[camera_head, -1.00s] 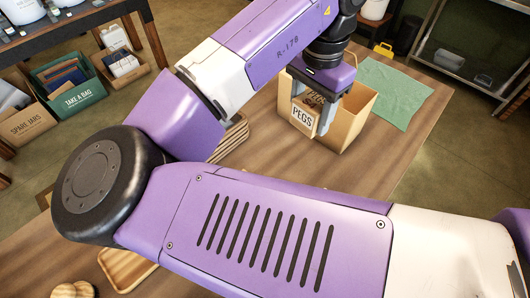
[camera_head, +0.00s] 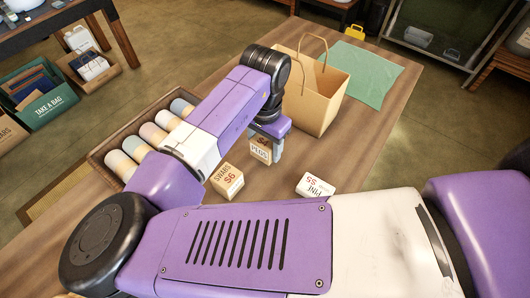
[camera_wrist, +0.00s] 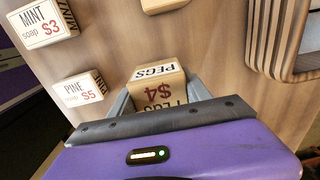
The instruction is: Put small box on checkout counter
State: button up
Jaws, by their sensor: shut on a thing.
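My gripper (camera_head: 266,142) is shut on a small box (camera_head: 260,152) labelled PEGS, with a red $4. It also shows in the wrist view (camera_wrist: 160,83), between the two fingers. The box is upright over the wooden checkout counter (camera_head: 365,150), left of and nearer than the paper bag; I cannot tell whether its base touches the wood. The open brown paper bag (camera_head: 318,98) with handles stands farther back on the counter. My arm hides part of the counter.
A box marked $6 (camera_head: 227,181) stands to the left, and a PINE soap box (camera_head: 316,186) to the right. A crate (camera_head: 98,160) of rolls stands at left. A green cloth (camera_head: 360,72) lies at the back right. The wrist view also shows a MINT soap box (camera_wrist: 42,24).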

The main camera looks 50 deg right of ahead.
aim_at(265, 139)
jog(key=shift+f, duration=1.9)
jog(key=shift+f, duration=0.1)
jog(key=shift+f, duration=0.1)
jog(key=o, duration=1.4)
jog(key=shift+c, duration=0.2)
notch_tip(265, 139, up, 12)
jog(key=shift+r+b, duration=0.2)
jog(key=shift+b, duration=0.45)
